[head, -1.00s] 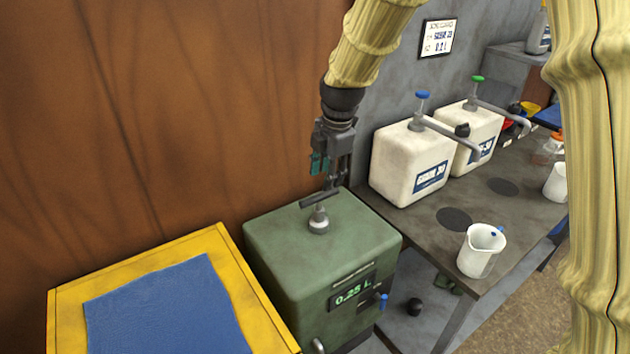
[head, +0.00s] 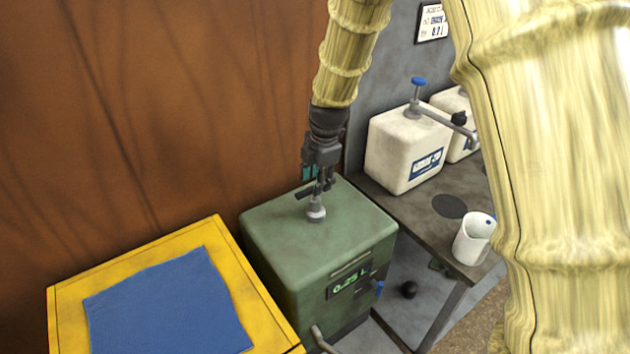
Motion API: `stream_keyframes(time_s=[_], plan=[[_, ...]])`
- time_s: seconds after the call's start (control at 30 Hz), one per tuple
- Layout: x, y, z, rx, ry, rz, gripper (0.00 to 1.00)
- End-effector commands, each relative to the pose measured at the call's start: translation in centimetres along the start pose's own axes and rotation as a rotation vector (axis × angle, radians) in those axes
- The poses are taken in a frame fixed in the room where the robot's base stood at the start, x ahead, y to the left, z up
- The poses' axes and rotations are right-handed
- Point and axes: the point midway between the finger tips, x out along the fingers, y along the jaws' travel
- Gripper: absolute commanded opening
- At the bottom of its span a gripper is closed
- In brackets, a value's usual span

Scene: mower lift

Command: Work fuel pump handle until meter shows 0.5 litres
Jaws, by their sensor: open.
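The fuel pump is a green box (head: 300,235) with a dark meter (head: 350,285) on its front, reading what looks like 0.25 L in green. A short grey stem (head: 316,212) rises from its top and carries a dark crossbar handle (head: 303,193). My gripper (head: 318,184) points down right at the handle, with its fingers open. The fingers overlap the handle in this view, and I cannot tell whether they touch it. Part of the handle is hidden behind them.
A yellow-framed table with a blue cloth (head: 165,305) stands left of the pump. To the right, a dark bench (head: 405,200) holds white canisters (head: 405,150) with pump tops and a white jug (head: 473,240). A brown wall (head: 150,110) rises behind. My arm covers the right side.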

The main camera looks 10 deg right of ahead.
Motion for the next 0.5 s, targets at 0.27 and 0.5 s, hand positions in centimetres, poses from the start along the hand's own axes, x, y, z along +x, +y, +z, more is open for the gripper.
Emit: stream_keyframes(time_s=[0.27,0.5], plan=[[2.0,0.1,-0.1,-0.001,0.001,0.0,0.41],[2.4,0.1,-0.1,-0.001,0.001,0.0,0.41]])
